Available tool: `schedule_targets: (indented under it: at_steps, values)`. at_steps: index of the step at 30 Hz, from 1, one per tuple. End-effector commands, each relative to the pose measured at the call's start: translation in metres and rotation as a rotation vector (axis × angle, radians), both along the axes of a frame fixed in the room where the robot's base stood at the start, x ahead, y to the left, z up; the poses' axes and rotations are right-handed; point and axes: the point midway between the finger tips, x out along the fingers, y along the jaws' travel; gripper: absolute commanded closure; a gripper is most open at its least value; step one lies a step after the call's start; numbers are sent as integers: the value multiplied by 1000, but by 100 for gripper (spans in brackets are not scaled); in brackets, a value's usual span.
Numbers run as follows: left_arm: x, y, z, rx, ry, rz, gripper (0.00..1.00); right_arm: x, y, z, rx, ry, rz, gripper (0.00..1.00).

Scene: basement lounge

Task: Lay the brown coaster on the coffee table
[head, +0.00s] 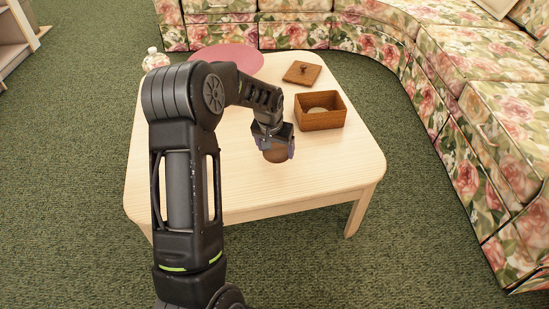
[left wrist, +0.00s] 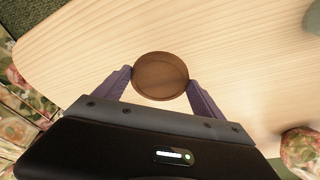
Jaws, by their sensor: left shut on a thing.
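The brown coaster (left wrist: 160,76) is round and sits between the two fingers of my left gripper (left wrist: 160,82) in the left wrist view. In the head view the coaster (head: 276,155) shows below my left gripper (head: 278,147), over the front right part of the pale wooden coffee table (head: 240,185). The gripper is shut on the coaster's sides. I cannot tell whether the coaster touches the table top or is just above it. My right gripper is not in view.
A wooden box (head: 320,121) holding a pale item stands right of the gripper, with its knobbed lid (head: 301,73) behind it. A pink round mat (head: 240,58) lies at the back, and a white jar (head: 155,60) at the back left. A floral sofa (head: 470,100) curves around the right. The table's front is clear.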

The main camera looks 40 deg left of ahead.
Motion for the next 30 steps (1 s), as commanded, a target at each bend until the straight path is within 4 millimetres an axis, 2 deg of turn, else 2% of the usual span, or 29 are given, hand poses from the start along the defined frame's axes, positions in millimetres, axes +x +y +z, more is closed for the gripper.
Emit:
schedule_targets:
  at_steps: [5, 12, 15, 27, 28, 30]
  values:
    - [0, 0, -4, 0, 1, 0, 59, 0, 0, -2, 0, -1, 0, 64]
    - [-1, 0, -41, -1, 3, 0, 59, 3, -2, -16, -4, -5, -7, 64]
    - [0, 0, -50, 0, 1, 0, 59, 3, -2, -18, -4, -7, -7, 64]
    - [0, 0, -54, 0, 0, 0, 59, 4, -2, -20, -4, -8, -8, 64]
    - [0, 0, -53, 0, 0, 0, 19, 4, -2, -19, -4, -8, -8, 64]
    - [0, 0, -52, 0, 0, 0, 13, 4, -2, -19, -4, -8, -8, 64]
